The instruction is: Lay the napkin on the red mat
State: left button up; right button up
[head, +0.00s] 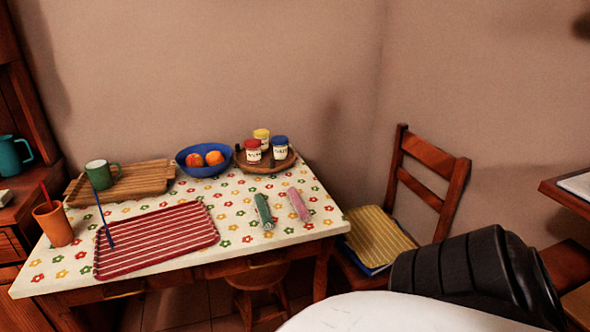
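The red mat (160,240), with pale stripes, lies flat on the front left of the table. A thin dark blue stick (101,213) appears over its left part; I cannot tell whether it touches the mat. Two small rolled pieces that may be napkins, one green (264,212) and one pink (298,205), lie side by side on the cloth to the right of the mat, apart from it. A yellow striped cloth or cushion (378,238) lies on the chair seat, with blue at its edge. Neither of my grippers is in view.
The flowered table (240,232) also holds an orange cup (54,225), a green mug (98,173) on a wooden tray (150,183), a blue fruit bowl (204,170) and a round tray (262,167) of jars. A wooden chair (432,156) stands right.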

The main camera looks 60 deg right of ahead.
aim_at(171, 234)
jog(key=z, duration=1)
jog(key=i, duration=0.25)
jog(key=z, duration=0.1)
